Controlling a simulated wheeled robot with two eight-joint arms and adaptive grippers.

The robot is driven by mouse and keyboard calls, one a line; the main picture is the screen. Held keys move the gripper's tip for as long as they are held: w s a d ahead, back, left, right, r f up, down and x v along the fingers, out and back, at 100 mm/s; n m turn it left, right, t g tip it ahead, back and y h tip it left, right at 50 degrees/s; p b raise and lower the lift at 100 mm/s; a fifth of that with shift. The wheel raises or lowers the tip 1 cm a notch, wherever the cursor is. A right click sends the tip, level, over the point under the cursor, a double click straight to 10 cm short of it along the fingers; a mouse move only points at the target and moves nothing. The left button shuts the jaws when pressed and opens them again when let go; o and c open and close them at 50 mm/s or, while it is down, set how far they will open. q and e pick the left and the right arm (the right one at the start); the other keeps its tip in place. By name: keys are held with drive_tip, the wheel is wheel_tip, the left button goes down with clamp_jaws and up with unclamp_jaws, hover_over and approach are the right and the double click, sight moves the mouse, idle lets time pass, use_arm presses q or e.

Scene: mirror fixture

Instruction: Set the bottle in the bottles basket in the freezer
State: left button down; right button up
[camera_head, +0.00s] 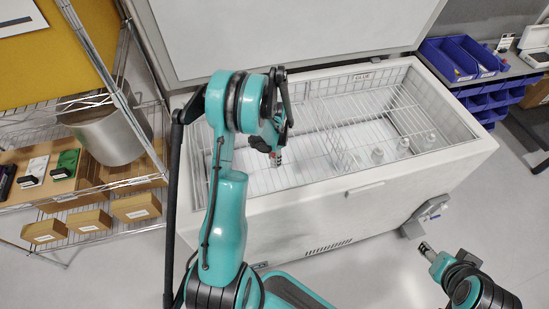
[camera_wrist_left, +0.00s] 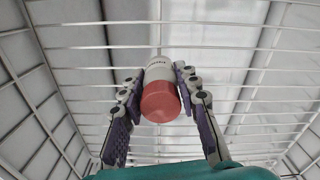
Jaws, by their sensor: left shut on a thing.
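The open white chest freezer (camera_head: 370,195) stands ahead, with wire baskets (camera_head: 345,105) inside. My left gripper (camera_head: 277,152) reaches down over the freezer's left part, above the wire. It is shut on the bottle (camera_wrist_left: 160,75), which is white with dark lettering and has a red end facing the wrist camera. In the head view only a small reddish part of the bottle (camera_head: 276,160) shows; the gripper hides the rest. In the wrist view, wire surrounds it. My right gripper (camera_head: 428,249) is low at the right, outside the freezer; its fingers are unclear.
Several small white objects (camera_head: 403,146) stand in the freezer's right part. The raised lid (camera_head: 285,35) is behind. A wire shelf with cardboard boxes (camera_head: 90,221) and a metal pot (camera_head: 108,135) is at left. Blue bins (camera_head: 462,58) stand at right.

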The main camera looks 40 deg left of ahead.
use_arm(q)
drive_tip(key=c, duration=1.1)
unclamp_jaws()
drive_tip(key=shift+f, duration=0.1)
